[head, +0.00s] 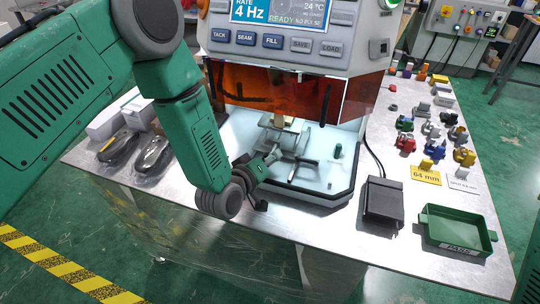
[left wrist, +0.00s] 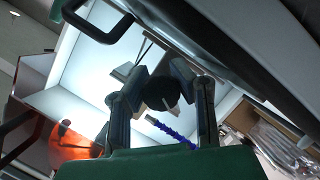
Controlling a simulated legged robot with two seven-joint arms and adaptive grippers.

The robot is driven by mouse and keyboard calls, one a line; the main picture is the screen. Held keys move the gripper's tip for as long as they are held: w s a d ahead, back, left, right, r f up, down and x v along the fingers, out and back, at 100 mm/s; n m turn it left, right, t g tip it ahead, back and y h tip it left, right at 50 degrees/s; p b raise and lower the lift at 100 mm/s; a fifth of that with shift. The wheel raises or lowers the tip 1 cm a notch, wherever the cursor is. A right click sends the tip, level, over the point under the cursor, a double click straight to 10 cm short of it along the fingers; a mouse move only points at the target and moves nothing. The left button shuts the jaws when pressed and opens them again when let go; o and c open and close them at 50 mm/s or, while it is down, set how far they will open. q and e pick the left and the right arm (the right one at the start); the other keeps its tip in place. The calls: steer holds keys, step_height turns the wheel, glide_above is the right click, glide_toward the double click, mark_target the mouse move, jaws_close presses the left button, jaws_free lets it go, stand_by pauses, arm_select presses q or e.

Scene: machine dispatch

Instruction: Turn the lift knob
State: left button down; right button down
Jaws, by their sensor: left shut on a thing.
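The machine (head: 290,50) stands on the metal table, with a display, a row of buttons and an orange shield above a lit work bay. My left arm comes in from the left, and its gripper (head: 268,160) reaches into the front of the bay beside a metal fixture (head: 285,135). In the left wrist view, my left gripper (left wrist: 160,95) is shut on a dark round knob (left wrist: 162,92), which looks like the lift knob. In the head view the knob is hidden by the gripper. My right gripper is not in view.
A black pedal-like box (head: 382,203) and a green tray (head: 458,230) marked PASS stand on the table at right. Several small coloured parts stand behind them. Dark packaged items (head: 152,155) lie at left. A blue segmented hose (left wrist: 170,131) shows near my fingers.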

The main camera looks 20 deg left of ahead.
arm_select(q)
steer(key=shift+w+a+r, duration=0.1)
steer(key=shift+a+r, duration=0.1)
steer(key=shift+a, duration=0.1)
steer(key=shift+w+d+r, duration=0.1)
steer(key=shift+d+r, duration=0.05)
steer(key=shift+d, duration=0.1)
steer(key=shift+w+a, duration=0.1)
steer(key=shift+a, duration=0.2)
